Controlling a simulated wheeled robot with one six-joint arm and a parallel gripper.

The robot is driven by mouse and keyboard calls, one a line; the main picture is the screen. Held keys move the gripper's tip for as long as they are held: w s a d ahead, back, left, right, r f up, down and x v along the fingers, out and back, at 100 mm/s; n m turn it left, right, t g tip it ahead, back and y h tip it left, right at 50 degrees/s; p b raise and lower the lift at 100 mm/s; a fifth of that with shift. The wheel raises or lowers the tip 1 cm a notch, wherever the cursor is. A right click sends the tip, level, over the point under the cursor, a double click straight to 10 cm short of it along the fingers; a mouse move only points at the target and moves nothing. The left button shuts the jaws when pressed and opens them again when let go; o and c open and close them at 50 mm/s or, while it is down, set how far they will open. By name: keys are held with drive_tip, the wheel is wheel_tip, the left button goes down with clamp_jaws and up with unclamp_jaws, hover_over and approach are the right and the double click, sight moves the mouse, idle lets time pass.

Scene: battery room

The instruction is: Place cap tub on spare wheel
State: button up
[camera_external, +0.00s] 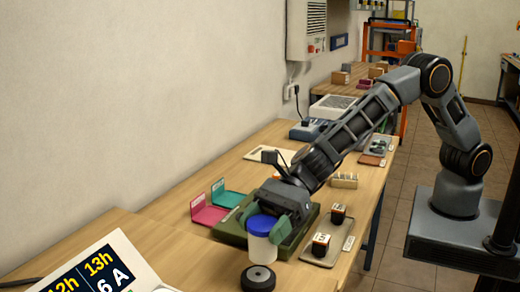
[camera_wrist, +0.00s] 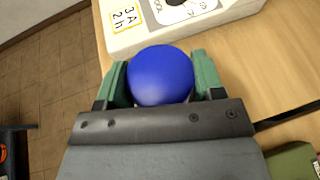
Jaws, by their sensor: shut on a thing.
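The cap tub (camera_external: 262,238) is a white tub with a blue lid. It is upright in my gripper (camera_external: 265,229), which is shut on its sides. In the wrist view the blue lid of the cap tub (camera_wrist: 160,76) fills the space between the green fingers of my gripper (camera_wrist: 160,85). The spare wheel (camera_external: 258,279) is a small black wheel with a grey hub, lying flat on the table just below the tub in the external view. The tub appears to be held above and behind the wheel; the exact gap cannot be told. The wheel is not visible in the wrist view.
A white device with a dark label (camera_external: 105,275) stands at the front left. A dark green case (camera_external: 230,230) is behind the tub. A grey tray (camera_external: 335,240) with two small dark-topped blocks lies to the right. Pink and teal holders (camera_external: 208,214) stand at left.

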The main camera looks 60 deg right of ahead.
sight(251, 256)
drive_tip(key=shift+w+a+f, duration=0.2)
drive_tip(key=shift+a+f, duration=0.05)
drive_tip(key=shift+f, duration=0.1)
drive_tip(key=f, duration=0.2)
drive_tip(key=shift+w+a+f, duration=0.15)
drive_tip(key=shift+a+f, duration=0.05)
drive_tip(key=shift+f, duration=0.6)
drive_tip(key=shift+f, duration=0.1)
drive_tip(key=o, duration=0.9)
drive_tip(key=shift+o, duration=0.2)
